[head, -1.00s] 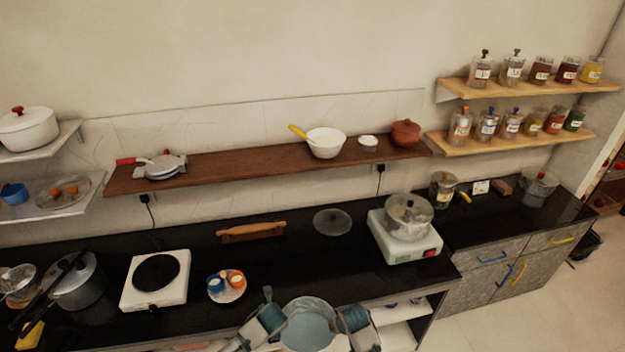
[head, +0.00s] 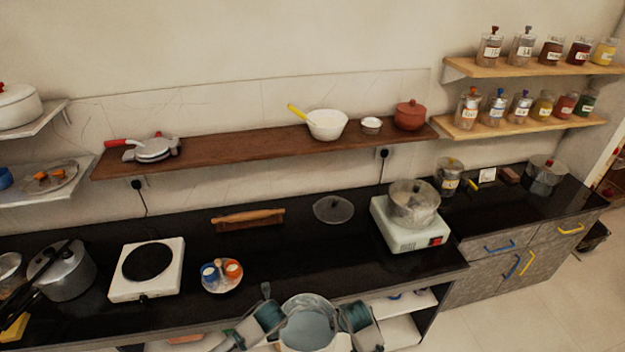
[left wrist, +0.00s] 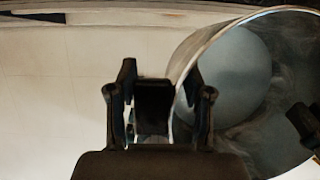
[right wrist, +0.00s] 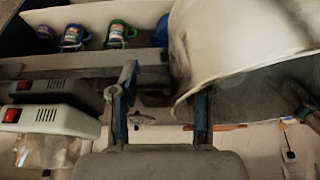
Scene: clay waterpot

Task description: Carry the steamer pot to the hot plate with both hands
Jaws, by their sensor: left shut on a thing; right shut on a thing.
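The steamer pot (head: 309,328) is an open, round, grey-blue metal pot at the bottom middle of the head view, in front of the counter's front edge. My left gripper (head: 272,319) is shut on its left side and my right gripper (head: 354,319) on its right side. In the left wrist view the pot wall (left wrist: 225,85) is at the right of my left gripper (left wrist: 160,108). In the right wrist view the pot (right wrist: 240,45) fills the upper right beside my right gripper (right wrist: 160,112). The hot plate (head: 174,284), white with a black disc, stands on the counter at left, its disc bare.
A plate with two cups (head: 221,278) stands right of the hot plate. A pressure cooker (head: 68,273) is at its left. A rolling pin (head: 248,219) and a glass lid (head: 333,209) lie behind. A white appliance (head: 405,238) carries another pot (head: 414,205). The counter's middle (head: 300,255) is clear.

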